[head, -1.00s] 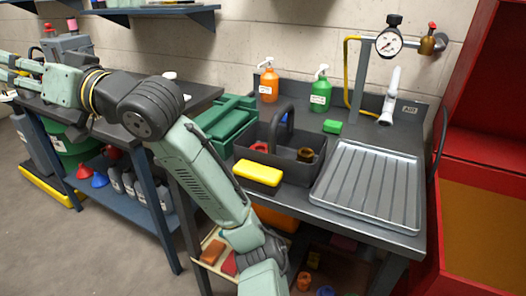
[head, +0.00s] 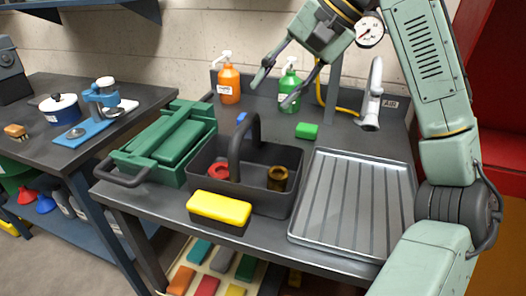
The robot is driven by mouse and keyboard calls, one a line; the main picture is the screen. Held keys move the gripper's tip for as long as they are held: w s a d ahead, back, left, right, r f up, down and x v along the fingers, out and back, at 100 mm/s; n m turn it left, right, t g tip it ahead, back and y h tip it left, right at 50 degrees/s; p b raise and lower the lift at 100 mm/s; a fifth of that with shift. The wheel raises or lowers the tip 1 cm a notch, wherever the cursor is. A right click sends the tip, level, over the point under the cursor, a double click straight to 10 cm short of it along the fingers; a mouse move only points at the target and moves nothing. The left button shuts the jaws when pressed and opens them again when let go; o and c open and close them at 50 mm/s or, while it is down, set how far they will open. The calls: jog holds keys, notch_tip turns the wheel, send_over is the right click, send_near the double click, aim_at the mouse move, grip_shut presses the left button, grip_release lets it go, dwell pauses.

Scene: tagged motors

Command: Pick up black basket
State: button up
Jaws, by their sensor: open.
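The black basket (head: 266,200) is a dark open caddy with an arched handle (head: 236,148). It stands on the dark bench between a green toolbox and a ribbed metal tray. A red ring-shaped piece (head: 218,172) and a brown-gold fitting (head: 277,177) show inside it; part of its inside is hidden by its walls. A yellow-topped sponge (head: 219,207) is at its front left. My gripper (head: 283,91) is open and empty, up and behind the basket, in front of the green spray bottle in the picture. It is apart from the basket.
A green toolbox (head: 165,146) stands close on the basket's left, and a ribbed metal tray (head: 355,205) on its right.

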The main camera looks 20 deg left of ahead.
aim_at(247, 122)
jog(key=x, duration=0.4)
jog(key=shift+s+a+f, duration=0.15)
jog(key=shift+s+f, duration=0.1)
jog(key=shift+f, duration=0.1)
jog(key=x, duration=0.2)
jog(key=s+p+x, duration=0.1)
jog(key=x, duration=0.1)
jog(key=shift+a+f, duration=0.2)
jog(key=shift+a, duration=0.15)
jog(key=shift+w+a+f, duration=0.1)
jog(key=shift+a+f, duration=0.15)
jog(key=shift+f, duration=0.15)
grip_shut()
jog(key=shift+r, duration=0.1)
